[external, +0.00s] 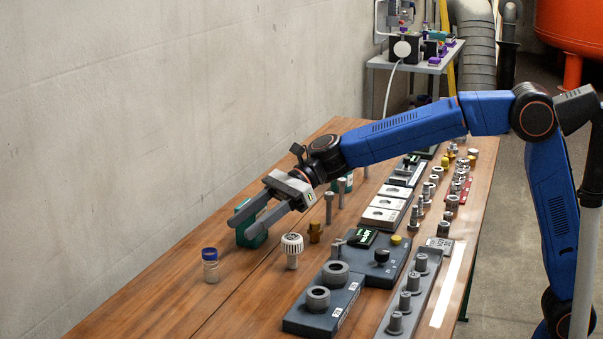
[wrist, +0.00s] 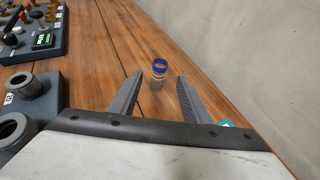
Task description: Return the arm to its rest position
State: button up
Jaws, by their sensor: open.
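My blue arm reaches from the right over the wooden table (external: 165,295). My gripper (external: 240,228) is open and empty, held above the far-left part of the table. In the wrist view my gripper (wrist: 158,88) shows two grey fingers spread apart. A small clear jar with a blue lid (external: 210,265) stands upright on the table, apart from the fingers. In the wrist view the jar (wrist: 158,75) appears between and beyond the fingertips. A green object (external: 250,232) is partly hidden behind the fingers.
A grey block with two rings (external: 325,305) and a panel with a display (external: 378,262) lie to the right. The wall (external: 130,120) runs along the left. The table's near-left part is clear.

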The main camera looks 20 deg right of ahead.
jog(key=shift+w+d+r, duration=0.1)
jog(key=shift+d+r, duration=0.05)
jog(key=shift+d, duration=0.15)
dwell(0.4)
